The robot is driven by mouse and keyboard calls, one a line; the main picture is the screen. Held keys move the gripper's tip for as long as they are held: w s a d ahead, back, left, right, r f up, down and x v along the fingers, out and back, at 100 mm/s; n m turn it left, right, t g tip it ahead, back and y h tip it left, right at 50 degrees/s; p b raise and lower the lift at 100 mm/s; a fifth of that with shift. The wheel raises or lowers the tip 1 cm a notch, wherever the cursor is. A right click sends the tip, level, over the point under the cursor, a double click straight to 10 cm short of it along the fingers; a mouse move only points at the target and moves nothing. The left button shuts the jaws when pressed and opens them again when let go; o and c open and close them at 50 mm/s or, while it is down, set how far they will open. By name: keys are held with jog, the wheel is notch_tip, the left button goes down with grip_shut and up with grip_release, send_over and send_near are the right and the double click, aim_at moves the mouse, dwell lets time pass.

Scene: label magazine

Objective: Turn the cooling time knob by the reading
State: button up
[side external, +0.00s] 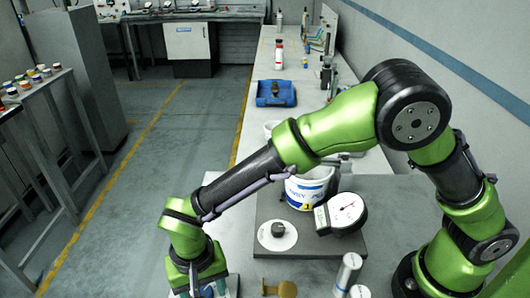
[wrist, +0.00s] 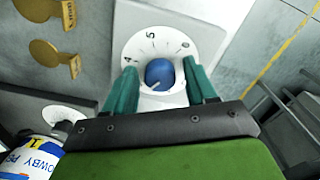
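A blue knob (wrist: 160,74) stands on a white dial plate (wrist: 131,52) marked 4, 5 and another figure that is hard to read; a light line on the knob points down-left. My gripper (wrist: 161,84) is open, its teal fingers on either side of the knob with small gaps visible. In the side external view my gripper (side external: 206,288) is at the bottom left and largely hides this knob. A round gauge (side external: 342,211) with a white face and a thin needle leans on the grey plate (side external: 330,246); its reading is too small to tell.
A second, dark knob (side external: 278,230) on a white disc sits on the grey plate. Behind it stands a white tub (side external: 306,190) with a blue and yellow label. A blue tray (side external: 276,93) is farther back.

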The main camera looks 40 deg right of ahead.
aim_at(203, 291)
dwell(0.3)
notch_tip(203, 291, up, 17)
jog(key=shift+f, duration=0.1)
dwell(0.4)
jog(key=s+d+r+t, duration=0.1)
jog(key=s+d+t, duration=0.1)
jog(key=d, duration=0.8)
jog(key=s+d+r+t+y, duration=0.1)
jog(key=s+d+r+t, duration=0.1)
jog(key=d, duration=0.8)
jog(key=s+d+r+t+y, duration=0.1)
jog(key=s+d+t, duration=0.2)
jog(key=d, duration=0.8)
jog(key=shift+s+d+r, duration=0.1)
jog(key=shift+s+r, duration=0.15)
jog(key=shift+s, duration=0.1)
